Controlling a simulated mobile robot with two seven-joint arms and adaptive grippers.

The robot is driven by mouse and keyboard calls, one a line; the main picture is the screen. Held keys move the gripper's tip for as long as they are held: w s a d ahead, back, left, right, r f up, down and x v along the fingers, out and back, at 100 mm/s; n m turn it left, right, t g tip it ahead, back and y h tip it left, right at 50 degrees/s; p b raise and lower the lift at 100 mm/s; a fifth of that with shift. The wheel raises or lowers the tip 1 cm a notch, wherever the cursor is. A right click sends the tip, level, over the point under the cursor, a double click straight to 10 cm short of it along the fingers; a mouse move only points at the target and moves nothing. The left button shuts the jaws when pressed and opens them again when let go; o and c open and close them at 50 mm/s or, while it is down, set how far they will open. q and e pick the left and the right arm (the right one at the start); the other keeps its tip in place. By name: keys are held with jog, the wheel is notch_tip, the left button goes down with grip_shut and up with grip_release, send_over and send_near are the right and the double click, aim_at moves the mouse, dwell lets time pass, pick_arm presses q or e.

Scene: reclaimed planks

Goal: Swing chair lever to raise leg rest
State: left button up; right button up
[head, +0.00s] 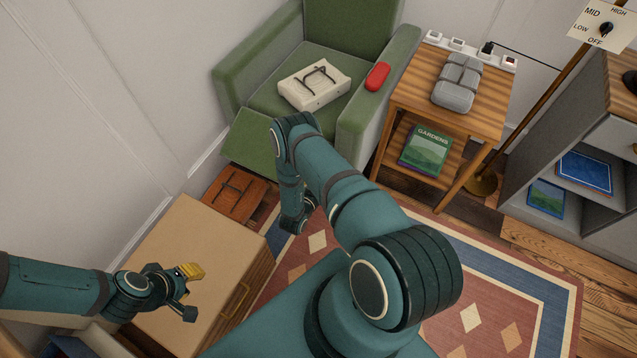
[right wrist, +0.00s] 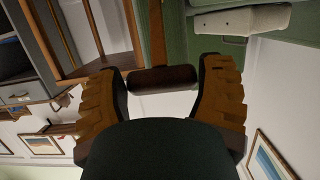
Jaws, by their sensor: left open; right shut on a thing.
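The green armchair (head: 232,90) stands against the wall in the head view. Its leg rest (head: 250,145) is a green panel sticking out at the front of the seat, partly behind my right arm. The chair lever (right wrist: 157,35) shows in the right wrist view as a brown shaft with a dark cylindrical handle (right wrist: 165,79). My right gripper (right wrist: 165,90) is shut on that handle, one finger at each end. In the head view my own arm hides the lever and the right gripper. My left gripper (head: 186,290) is open and empty above the cabinet top.
A wooden side table (head: 405,100) stands close right of the chair. A wooden cabinet (head: 195,235) is at front left. The patterned rug (head: 480,275) is largely clear.

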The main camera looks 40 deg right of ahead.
jog(key=shift+s+a+f+h, duration=0.1)
jog(key=shift+a+f+h, duration=0.2)
jog(key=shift+f, duration=0.35)
jog(key=shift+s+a+f+t+h, duration=0.15)
jog(key=shift+a+f+t+h, duration=0.2)
jog(key=shift+f, duration=0.2)
dwell(1.1)
jog(key=o, duration=1.3)
jog(key=shift+c, duration=0.2)
jog(key=v, duration=1.2)
